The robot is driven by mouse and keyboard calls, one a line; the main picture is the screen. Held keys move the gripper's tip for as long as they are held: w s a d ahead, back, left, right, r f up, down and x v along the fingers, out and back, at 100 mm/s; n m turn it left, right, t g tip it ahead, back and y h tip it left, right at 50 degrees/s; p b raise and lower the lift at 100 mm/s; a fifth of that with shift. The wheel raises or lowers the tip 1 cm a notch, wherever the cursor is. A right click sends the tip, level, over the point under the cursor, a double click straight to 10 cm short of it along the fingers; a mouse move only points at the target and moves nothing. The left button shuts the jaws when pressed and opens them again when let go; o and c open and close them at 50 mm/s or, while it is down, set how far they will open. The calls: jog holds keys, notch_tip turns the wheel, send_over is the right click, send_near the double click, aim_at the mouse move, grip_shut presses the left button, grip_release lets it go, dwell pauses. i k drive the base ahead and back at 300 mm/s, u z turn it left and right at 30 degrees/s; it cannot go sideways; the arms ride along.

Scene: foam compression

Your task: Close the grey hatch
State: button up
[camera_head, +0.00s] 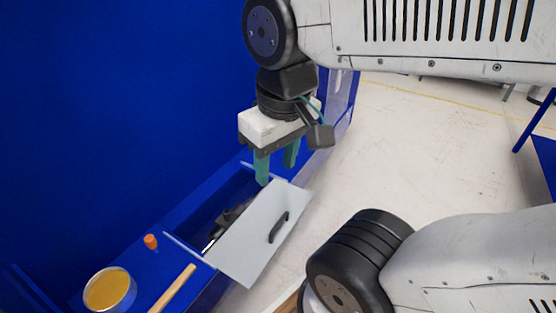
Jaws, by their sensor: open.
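The grey hatch (246,245) is a flat light-grey panel with a dark handle (278,227) on its face. It stands open, tilted out over the right side of the blue bench, and the dark opening (207,219) shows to its left. Dark items lie inside the opening, too small to name. My gripper (277,168) points down with its two green fingers apart and empty. It is above the hatch's far end, near the far end of the opening. I cannot tell whether a fingertip touches the hatch.
On the near part of the bench are a round tin with yellow contents (108,289), an orange cap-like object (151,241) and a wooden stick (173,289). A blue wall (110,110) rises along the left. The pale floor (430,150) to the right is mostly clear.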

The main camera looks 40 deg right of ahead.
aim_at(246, 249)
jog(key=z, duration=0.6)
jog(key=k, duration=1.35)
jog(key=u, duration=0.95)
jog(key=i, duration=0.5)
jog(key=u, duration=0.05)
